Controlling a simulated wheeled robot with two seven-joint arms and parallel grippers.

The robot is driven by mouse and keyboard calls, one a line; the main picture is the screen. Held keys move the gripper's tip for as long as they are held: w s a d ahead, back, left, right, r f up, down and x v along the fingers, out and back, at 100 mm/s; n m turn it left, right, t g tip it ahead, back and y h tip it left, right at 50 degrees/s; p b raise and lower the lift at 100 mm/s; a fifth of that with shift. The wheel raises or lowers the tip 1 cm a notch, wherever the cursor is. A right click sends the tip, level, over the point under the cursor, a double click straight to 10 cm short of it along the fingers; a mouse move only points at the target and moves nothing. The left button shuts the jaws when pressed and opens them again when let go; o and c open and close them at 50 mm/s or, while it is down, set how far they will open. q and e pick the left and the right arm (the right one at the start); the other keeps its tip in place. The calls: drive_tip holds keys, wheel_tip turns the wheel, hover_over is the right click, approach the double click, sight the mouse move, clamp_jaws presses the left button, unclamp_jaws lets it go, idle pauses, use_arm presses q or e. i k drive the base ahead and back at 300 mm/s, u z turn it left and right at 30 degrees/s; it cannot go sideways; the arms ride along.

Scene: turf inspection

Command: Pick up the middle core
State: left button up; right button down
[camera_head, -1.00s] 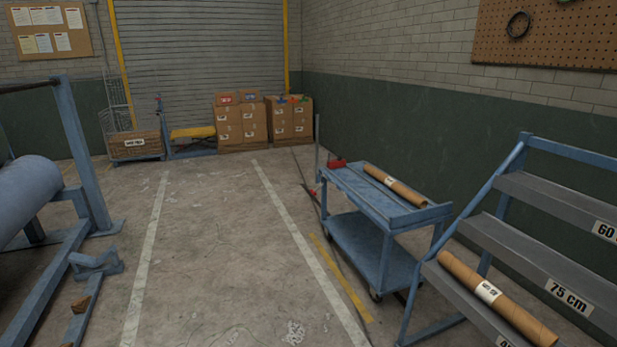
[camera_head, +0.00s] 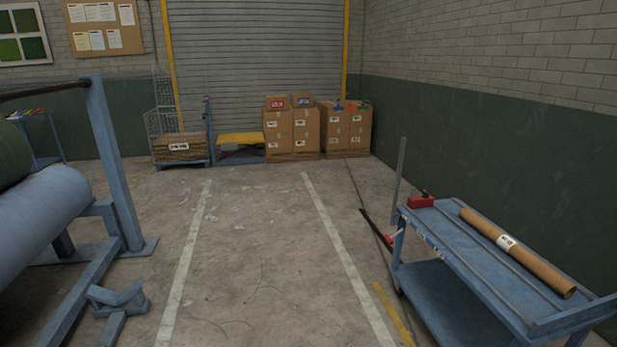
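A brown cardboard core (camera_head: 518,252) with a white label lies lengthwise on the top tray of a blue cart (camera_head: 476,262) at the right. The label is too small to read. The stepped rack with cm labels and its own core, seen earlier, is out of view, so I cannot tell whether this core is the middle one. Neither of my grippers is in view.
A red tool (camera_head: 421,201) sits at the cart's far end. A blue frame with large rolls (camera_head: 40,215) stands at the left. Stacked cartons (camera_head: 292,132) and a wire cage (camera_head: 178,140) stand by the shutter.

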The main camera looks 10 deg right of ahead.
sight(559, 283)
drive_tip(key=z, duration=0.25)
drive_tip(key=i, duration=1.65)
drive_tip(key=z, duration=1.4)
drive_tip(key=i, duration=1)
drive_tip(key=z, duration=1.4)
drive_tip(key=i, duration=0.25)
drive_tip(key=z, duration=0.05)
